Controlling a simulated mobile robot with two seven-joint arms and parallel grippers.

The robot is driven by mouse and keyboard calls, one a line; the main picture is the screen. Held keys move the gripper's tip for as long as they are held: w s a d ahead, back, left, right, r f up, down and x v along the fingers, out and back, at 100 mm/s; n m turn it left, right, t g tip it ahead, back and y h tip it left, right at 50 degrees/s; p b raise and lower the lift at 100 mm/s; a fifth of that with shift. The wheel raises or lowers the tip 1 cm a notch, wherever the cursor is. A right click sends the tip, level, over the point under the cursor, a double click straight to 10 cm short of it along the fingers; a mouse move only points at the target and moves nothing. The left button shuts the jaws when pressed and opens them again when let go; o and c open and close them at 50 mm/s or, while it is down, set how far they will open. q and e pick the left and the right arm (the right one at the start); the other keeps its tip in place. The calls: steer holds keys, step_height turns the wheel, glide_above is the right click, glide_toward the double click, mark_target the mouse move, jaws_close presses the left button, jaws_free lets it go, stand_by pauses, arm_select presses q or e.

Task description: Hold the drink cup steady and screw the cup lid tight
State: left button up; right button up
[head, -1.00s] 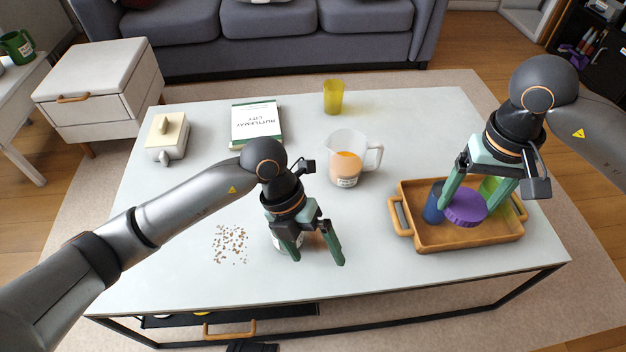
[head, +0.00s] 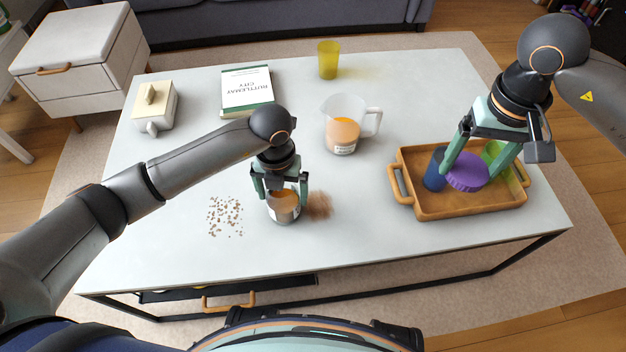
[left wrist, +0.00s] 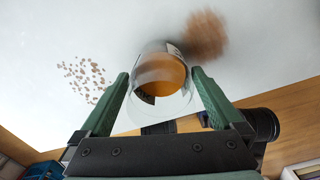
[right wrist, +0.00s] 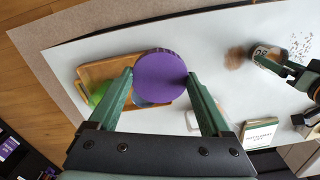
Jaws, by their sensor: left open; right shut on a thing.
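The drink cup (head: 284,207) stands upright on the table, with an orange-brown drink inside and a label on its side. My left gripper (head: 283,198) is open, its fingers on either side of the cup. In the left wrist view the open cup (left wrist: 160,75) sits between the fingertips, with gaps showing beside it. The purple lid (head: 466,172) is held by my right gripper (head: 474,170) above the wooden tray. In the right wrist view the round lid (right wrist: 160,76) is between both fingers.
A pitcher of orange drink (head: 343,132), a yellow cup (head: 328,60), a book (head: 247,91) and a cream box (head: 154,104) stand farther back. Brown crumbs and a brown patch flank the cup.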

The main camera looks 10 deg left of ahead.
arm_select(q)
steer(key=shift+f+b, duration=0.35)
steer(key=shift+f, duration=1.25)
arm_select(e)
steer(key=shift+f, duration=0.6)
arm_select(q)
steer(key=c, duration=1.3)
steer(key=o, duration=1.1)
steer(key=shift+c, duration=0.2)
steer(key=c, duration=1)
steer(key=shift+c, duration=0.2)
arm_select(e)
steer(key=shift+r, duration=2.55)
